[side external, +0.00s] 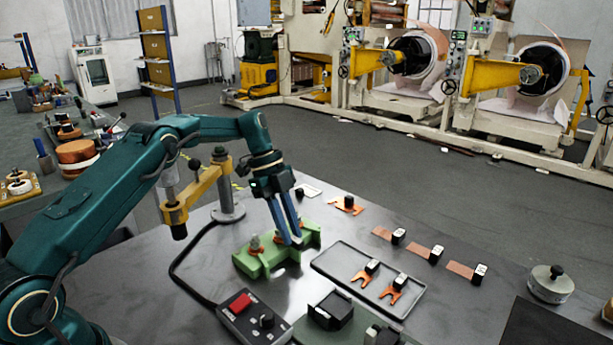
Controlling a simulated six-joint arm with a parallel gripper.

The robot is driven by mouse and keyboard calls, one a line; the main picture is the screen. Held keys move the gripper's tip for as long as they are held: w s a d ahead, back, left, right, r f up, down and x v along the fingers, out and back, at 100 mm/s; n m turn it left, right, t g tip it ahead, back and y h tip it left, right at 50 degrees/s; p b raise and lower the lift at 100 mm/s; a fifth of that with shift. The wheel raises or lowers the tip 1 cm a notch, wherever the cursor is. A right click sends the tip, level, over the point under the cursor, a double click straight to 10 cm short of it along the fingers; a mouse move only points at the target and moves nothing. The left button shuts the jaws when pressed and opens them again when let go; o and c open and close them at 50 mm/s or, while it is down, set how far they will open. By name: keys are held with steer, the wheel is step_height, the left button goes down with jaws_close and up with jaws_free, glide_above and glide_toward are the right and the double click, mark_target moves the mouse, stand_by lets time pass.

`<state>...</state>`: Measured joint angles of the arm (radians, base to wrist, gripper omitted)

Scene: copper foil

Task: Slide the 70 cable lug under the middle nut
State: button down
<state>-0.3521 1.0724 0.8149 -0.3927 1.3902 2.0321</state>
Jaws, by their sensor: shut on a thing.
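A green block (250,266) stands on the grey table and carries upright posts with nuts. The left post (254,243) has orange copper at its foot. My gripper (297,241) points down, its blue fingers close together at the block's near right side, by the middle post. It is shut on a small piece, apparently a cable lug, mostly hidden by the fingers; its number cannot be read. Some orange copper (280,239) shows beside the fingers at the middle post. I cannot tell whether it lies under the middle nut.
A dark tray (328,264) holds two orange fork lugs (390,293) with black tagged grips. Another orange piece (348,209) lies behind. Copper strips with black tags (461,269) lie to the right. A control box (250,318) with a red button and cable stands in front.

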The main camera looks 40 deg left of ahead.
steer(key=shift+a, duration=0.45)
stand_by(0.6)
steer(key=shift+f, duration=0.2)
stand_by(0.6)
steer(key=c, duration=1.1)
jaws_free()
steer(key=shift+r, duration=0.15)
steer(key=shift+r, duration=1.4)
steer(key=o, duration=0.5)
